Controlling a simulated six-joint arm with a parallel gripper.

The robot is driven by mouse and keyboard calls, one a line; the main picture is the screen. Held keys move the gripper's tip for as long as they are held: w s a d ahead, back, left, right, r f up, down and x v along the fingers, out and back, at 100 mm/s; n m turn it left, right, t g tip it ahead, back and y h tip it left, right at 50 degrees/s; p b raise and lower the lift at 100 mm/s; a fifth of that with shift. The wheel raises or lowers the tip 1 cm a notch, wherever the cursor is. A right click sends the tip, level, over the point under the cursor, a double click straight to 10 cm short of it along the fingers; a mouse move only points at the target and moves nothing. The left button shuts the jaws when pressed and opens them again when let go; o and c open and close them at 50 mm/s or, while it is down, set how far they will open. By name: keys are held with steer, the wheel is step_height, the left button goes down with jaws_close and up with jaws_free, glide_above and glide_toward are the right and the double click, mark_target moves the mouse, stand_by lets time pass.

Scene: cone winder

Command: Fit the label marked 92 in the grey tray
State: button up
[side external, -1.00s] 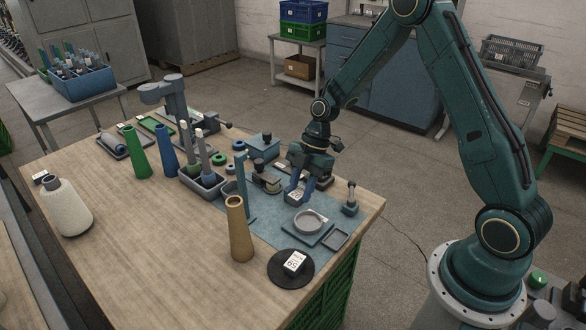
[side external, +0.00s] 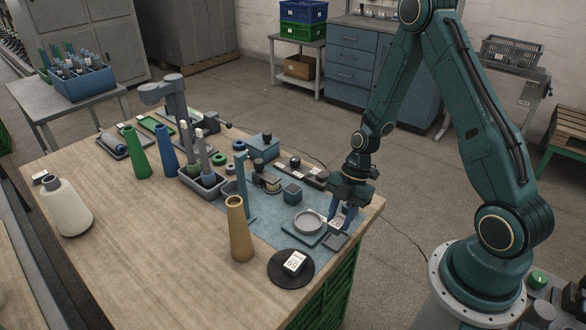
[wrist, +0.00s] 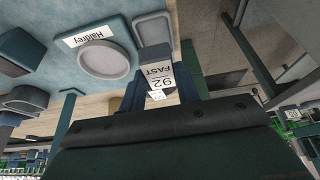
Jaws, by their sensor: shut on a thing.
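My gripper (side external: 341,218) is shut on the white label (side external: 336,223), held at the right front of the blue mat. In the wrist view the label (wrist: 160,78) reads "FAST" and 92 and sits between the two blue fingers (wrist: 162,88). The small square grey tray (side external: 335,241) lies just in front of and below my gripper. In the wrist view the tray (wrist: 152,24) shows past the label's far end and looks empty. The label appears above the tray's near side; I cannot tell how large the gap is.
A round grey dish (side external: 308,222) on a square plate stands left of the tray. A black disc (side external: 278,272) bears another white label (side external: 295,262). A tan cone (side external: 237,230) and a blue post (side external: 242,185) stand further left. A small dark block (side external: 292,193) stands behind the dish.

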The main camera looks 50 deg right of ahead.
steer(key=shift+f, duration=1.5)
steer(key=shift+f, duration=0.9)
stand_by(1.6)
steer(key=o, duration=1.3)
steer(key=shift+w, duration=0.2)
steer(key=shift+c, duration=0.4)
